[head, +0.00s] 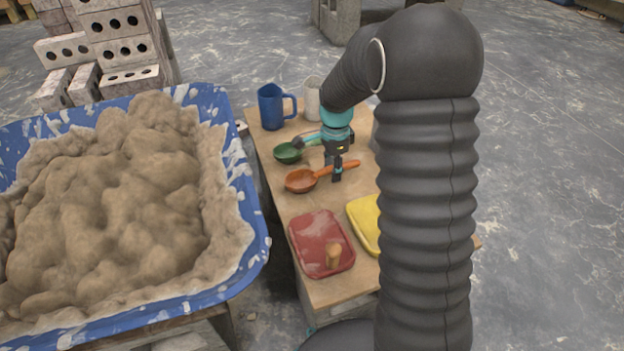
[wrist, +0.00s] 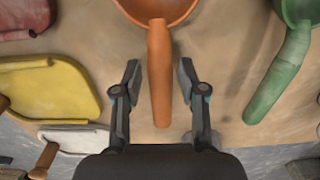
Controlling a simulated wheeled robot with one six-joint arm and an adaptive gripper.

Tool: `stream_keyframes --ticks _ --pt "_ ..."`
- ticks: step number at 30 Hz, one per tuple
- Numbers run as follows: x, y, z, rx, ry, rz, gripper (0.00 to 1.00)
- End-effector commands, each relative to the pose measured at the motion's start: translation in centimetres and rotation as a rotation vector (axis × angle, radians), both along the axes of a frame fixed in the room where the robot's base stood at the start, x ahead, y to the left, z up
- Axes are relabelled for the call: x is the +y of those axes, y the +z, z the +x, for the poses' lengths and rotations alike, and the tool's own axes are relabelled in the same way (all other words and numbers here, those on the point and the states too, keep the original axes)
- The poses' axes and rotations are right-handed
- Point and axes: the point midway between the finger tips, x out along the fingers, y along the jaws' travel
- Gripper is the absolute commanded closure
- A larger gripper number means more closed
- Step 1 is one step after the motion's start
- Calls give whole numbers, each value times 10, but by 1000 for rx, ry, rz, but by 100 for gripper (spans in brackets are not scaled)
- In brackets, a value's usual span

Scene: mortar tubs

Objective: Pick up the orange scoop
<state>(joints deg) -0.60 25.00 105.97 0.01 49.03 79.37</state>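The orange scoop (head: 302,181) lies on the wooden table, its bowl to the left and its handle to the right in the head view. In the wrist view its bowl is at the top edge, and the handle (wrist: 159,75) runs down between the fingers. My gripper (head: 337,172) is over the handle. In the wrist view my gripper (wrist: 159,82) is open, one finger on each side of the handle, with a gap on both sides. I cannot tell the exact height of the fingertips over the table.
A green scoop (head: 288,153) lies close behind the orange one. A blue jug (head: 272,106) and a pale jug (head: 313,98) stand at the back. A red float (head: 318,240) and a yellow one (head: 364,222) lie nearer. A blue tub (head: 252,215) of mortar is at left.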

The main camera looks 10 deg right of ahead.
Motion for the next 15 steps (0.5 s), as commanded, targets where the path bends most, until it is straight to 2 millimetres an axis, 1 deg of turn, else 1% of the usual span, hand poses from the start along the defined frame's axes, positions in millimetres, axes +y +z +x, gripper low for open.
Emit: stream_keyframes --ticks 1,2,3,4,15 --pt "0 0 0 0 0 0 78" --pt "0 0 0 0 0 0 86" --pt "0 0 0 0 0 0 96" --pt "0 0 0 0 0 0 100" --pt "0 1 0 -1 0 0 100"
